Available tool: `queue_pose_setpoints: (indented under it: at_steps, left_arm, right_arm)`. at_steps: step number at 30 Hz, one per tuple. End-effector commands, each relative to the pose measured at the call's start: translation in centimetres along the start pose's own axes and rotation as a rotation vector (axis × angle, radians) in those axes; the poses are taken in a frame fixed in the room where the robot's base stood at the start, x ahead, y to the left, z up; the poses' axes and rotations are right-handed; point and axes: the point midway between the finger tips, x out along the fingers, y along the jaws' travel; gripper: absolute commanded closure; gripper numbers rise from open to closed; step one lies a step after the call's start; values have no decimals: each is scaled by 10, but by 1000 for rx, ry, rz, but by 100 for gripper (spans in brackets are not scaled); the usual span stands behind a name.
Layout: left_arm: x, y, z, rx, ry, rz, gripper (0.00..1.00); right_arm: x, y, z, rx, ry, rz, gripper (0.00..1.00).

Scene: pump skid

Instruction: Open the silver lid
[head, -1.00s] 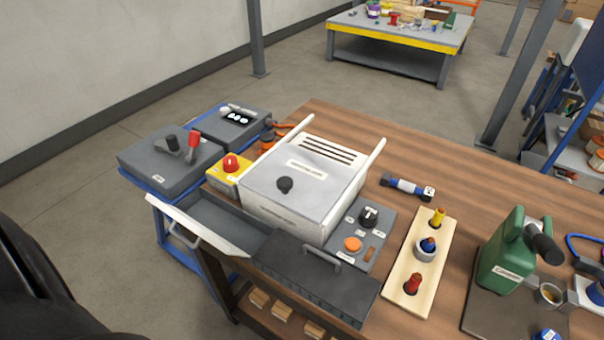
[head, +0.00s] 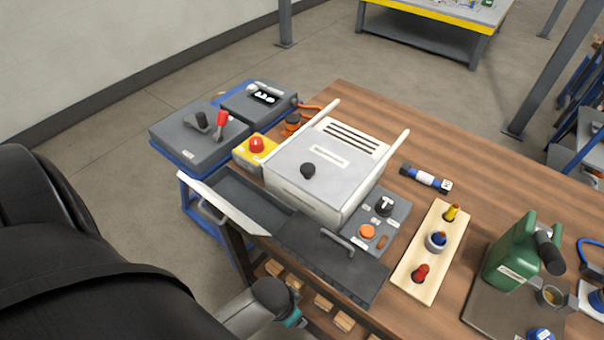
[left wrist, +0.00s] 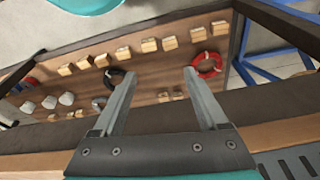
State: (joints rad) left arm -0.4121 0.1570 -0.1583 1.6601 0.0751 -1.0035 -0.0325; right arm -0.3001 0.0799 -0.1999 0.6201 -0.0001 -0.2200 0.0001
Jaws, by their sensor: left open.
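The silver lid (head: 340,150) lies flat and closed on a white box (head: 300,197) on the wooden workbench. It has a black knob (head: 308,170) near its front edge and dark slots at its back. White rails run along both sides of it. My left gripper (left wrist: 159,73) is open and empty in the left wrist view, with the bench's lower shelf beyond its fingers. In the head view only part of my left arm shows at the bottom, low in front of the bench and apart from the lid; its fingers are hidden there. My right gripper is not in view.
An open tray with a white front (head: 222,203) and a dark cover with a handle (head: 332,258) lie in front of the box. A control panel (head: 380,222), wooden peg board (head: 430,250) and green can (head: 510,250) stand to the right. Wood blocks (left wrist: 123,53) line the shelf.

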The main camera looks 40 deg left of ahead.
Motion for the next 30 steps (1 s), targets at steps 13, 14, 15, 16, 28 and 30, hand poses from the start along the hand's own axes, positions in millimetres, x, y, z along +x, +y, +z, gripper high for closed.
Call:
queue_pose_setpoints:
  at_steps: [13, 14, 15, 16, 28, 30]
  left_arm:
    - [-134, -5, -67, 93, 70, 28, 24]
    - [-134, -8, -71, 114, 70, 37, 24]
    - [-134, -12, -77, 141, 72, 48, 24]
    - [-134, -15, -82, 162, 74, 55, 24]
    - [-190, -104, -167, 465, 93, 144, 24]
    - [-213, -127, -184, 511, 101, 157, 24]
  right_arm:
    - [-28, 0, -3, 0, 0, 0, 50]
    - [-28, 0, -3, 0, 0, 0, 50]
    - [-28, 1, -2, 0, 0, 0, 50]
    - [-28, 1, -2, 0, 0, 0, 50]
    - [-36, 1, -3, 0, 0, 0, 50]
    - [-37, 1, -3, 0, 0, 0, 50]
